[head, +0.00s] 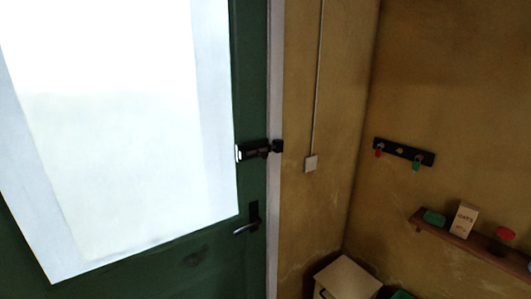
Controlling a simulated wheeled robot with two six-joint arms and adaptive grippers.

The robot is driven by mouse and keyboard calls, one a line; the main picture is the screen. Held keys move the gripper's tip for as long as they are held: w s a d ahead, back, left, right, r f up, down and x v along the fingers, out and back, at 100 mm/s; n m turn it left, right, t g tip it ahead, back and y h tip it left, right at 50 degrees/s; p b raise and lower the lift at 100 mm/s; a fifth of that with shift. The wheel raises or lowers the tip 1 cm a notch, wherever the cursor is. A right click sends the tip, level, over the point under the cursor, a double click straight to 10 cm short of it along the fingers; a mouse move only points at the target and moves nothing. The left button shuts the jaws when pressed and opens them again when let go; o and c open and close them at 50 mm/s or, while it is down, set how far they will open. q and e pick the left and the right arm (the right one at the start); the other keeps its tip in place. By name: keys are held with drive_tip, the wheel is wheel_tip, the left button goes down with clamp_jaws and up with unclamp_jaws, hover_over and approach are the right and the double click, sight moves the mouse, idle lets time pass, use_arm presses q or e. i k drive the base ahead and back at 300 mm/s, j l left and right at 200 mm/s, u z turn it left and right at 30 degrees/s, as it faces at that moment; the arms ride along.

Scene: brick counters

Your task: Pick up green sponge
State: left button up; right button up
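A small green block (433,217) lies at the left end of a wooden wall shelf (459,239) on the right side of the head view. It looks like the green sponge, but it is too small to be sure. Another green thing (402,294) shows only in part at the bottom edge, and I cannot tell what it is. Neither of my grippers is in view.
A carton (464,219) and a red-topped jar (504,235) stand on the shelf. Above it hangs a dark hook rack (403,152). A pale wooden cabinet (347,278) is in the corner. A green door (250,120) with a bright pane fills the left.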

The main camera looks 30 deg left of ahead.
sight(439, 220)
drive_tip(key=u, duration=1.1)
drive_tip(key=z, duration=1.4)
drive_tip(key=i+j+z, duration=0.4)
drive_tip(key=i+j, duration=0.2)
drive_tip(key=i, duration=0.3)
drive_tip(key=i+j+z, duration=0.45)
drive_tip(key=i+j, duration=0.3)
drive_tip(key=j, duration=0.05)
